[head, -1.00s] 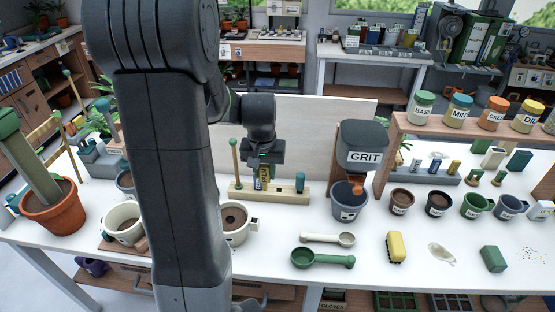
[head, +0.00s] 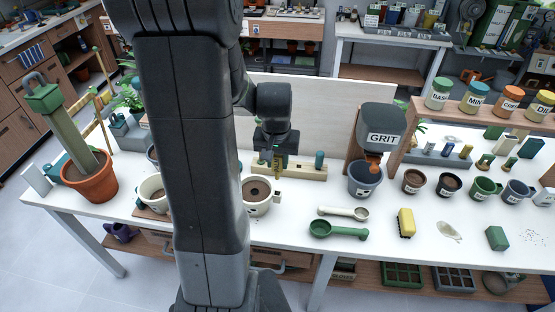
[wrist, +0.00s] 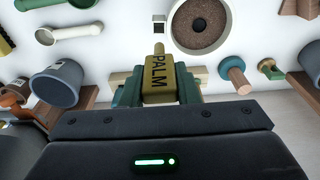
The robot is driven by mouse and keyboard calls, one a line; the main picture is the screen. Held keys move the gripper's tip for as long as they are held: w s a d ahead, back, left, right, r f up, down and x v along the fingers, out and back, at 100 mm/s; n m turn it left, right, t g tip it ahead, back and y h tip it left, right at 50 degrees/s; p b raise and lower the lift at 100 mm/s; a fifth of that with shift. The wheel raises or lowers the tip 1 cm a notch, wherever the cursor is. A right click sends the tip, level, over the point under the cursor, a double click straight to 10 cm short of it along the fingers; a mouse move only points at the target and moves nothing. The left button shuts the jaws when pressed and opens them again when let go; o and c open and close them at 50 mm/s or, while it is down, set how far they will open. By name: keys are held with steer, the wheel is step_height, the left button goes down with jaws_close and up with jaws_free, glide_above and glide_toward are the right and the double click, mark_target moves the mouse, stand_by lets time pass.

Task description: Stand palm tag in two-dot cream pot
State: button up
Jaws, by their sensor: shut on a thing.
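The yellow palm tag (wrist: 160,80), lettered PALM, is held between the green jaws of my gripper (wrist: 158,88). Its narrow stem (wrist: 159,48) points away from the wrist camera. In the head view my gripper (head: 277,158) holds the tag (head: 276,163) over or near the wooden rack (head: 305,172), behind a cream pot (head: 257,210). This soil-filled pot also shows at the top of the wrist view (wrist: 174,26), with a small plate beside it. Another cream pot (head: 150,199) stands left, partly hidden by my arm. I cannot read dots on either pot.
A grit dispenser (head: 381,125) stands right of the rack above a blue-grey pot (head: 364,185). A cream scoop (head: 340,211) and a green scoop (head: 338,230) lie in front. A blue-topped peg (head: 319,160) rises from the rack. A pale board (head: 330,108) stands behind.

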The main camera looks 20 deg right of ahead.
mark_target(277, 171)
steer(key=shift+f+b, duration=2.1)
steer(key=shift+f, duration=0.65)
steer(key=shift+f, duration=0.1)
steer(key=shift+f+b, duration=2)
steer(key=shift+f, duration=0.2)
steer(key=o, duration=1.4)
steer(key=shift+r, duration=0.15)
steer(key=shift+r+p, duration=3.1)
steer(key=shift+r, duration=0.85)
